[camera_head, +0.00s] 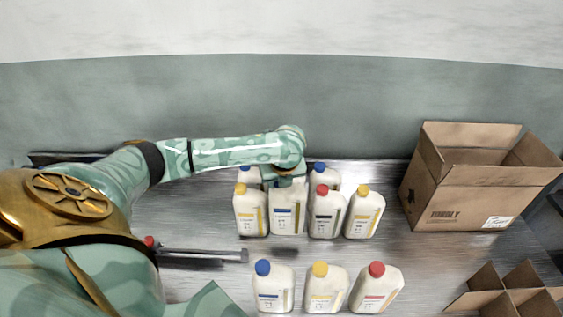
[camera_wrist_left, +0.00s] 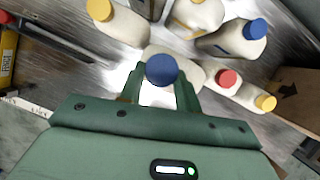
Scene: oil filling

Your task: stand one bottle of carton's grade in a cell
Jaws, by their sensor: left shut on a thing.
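My left gripper (camera_head: 286,180) is shut on a white bottle with a blue-marked label (camera_head: 287,212) in the back group. The gripper hides its cap in the head view. In the left wrist view the blue cap (camera_wrist_left: 161,70) sits between the fingers of my left gripper (camera_wrist_left: 159,88). Beside this bottle stand a yellow-capped bottle (camera_head: 250,213), a red-capped bottle (camera_head: 327,214) and another yellow-capped bottle (camera_head: 363,214). The open cardboard carton (camera_head: 450,195) stands at the right; its inside floor is hidden and its small label is unreadable. My right gripper is not in view.
Blue-capped (camera_head: 273,289), yellow-capped (camera_head: 325,290) and red-capped (camera_head: 376,290) bottles stand in front. A cardboard divider (camera_head: 508,296) lies at lower right. Bare metal table (camera_head: 415,262) separates bottles and divider.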

